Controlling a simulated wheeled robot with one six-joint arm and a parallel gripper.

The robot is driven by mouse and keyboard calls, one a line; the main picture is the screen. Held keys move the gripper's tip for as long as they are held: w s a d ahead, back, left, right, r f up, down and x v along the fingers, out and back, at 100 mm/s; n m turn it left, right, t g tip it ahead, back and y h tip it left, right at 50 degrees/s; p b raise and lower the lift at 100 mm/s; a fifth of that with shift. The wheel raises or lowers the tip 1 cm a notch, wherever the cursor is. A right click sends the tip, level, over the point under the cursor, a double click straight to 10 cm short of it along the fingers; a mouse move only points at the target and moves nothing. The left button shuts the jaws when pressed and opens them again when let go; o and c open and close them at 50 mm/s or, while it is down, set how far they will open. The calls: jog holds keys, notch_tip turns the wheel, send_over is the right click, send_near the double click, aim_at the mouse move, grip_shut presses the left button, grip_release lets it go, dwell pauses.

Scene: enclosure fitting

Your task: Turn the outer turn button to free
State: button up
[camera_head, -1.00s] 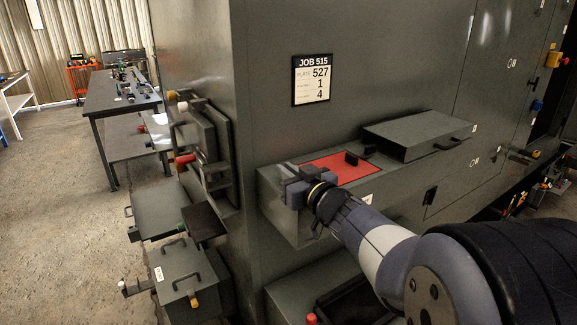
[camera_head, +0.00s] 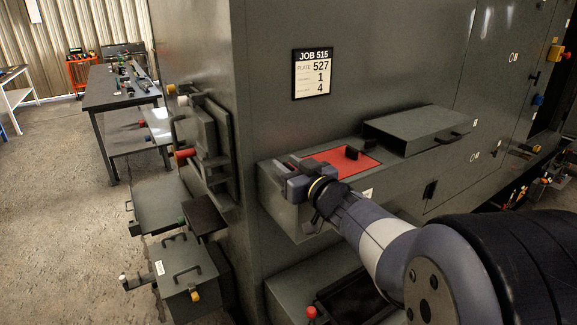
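A red panel (camera_head: 325,158) lies in the top of a grey box (camera_head: 275,208) that juts from the cabinet wall. A small black block (camera_head: 351,153), which may be a turn button, stands upright on the panel's right part. I cannot tell whether it is the outer one. My gripper (camera_head: 284,173) is at the panel's left front corner, near the box's left end. It covers that corner and whatever is under it. The fingers are small and dark here, so their opening and any contact are unclear.
A grey lidded case (camera_head: 418,130) with a black handle stands right of the red panel. A job sign (camera_head: 312,74) hangs on the wall above. At left are wall fittings with a red knob (camera_head: 185,155) and a handled box (camera_head: 188,270). Open floor (camera_head: 60,220) lies further left.

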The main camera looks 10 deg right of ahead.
jog(key=v, duration=1)
jog(key=shift+s, duration=0.35)
jog(key=shift+w+d, duration=0.1)
jog(key=x, duration=1)
jog(key=shift+w, duration=0.3)
jog(key=shift+s, duration=0.15)
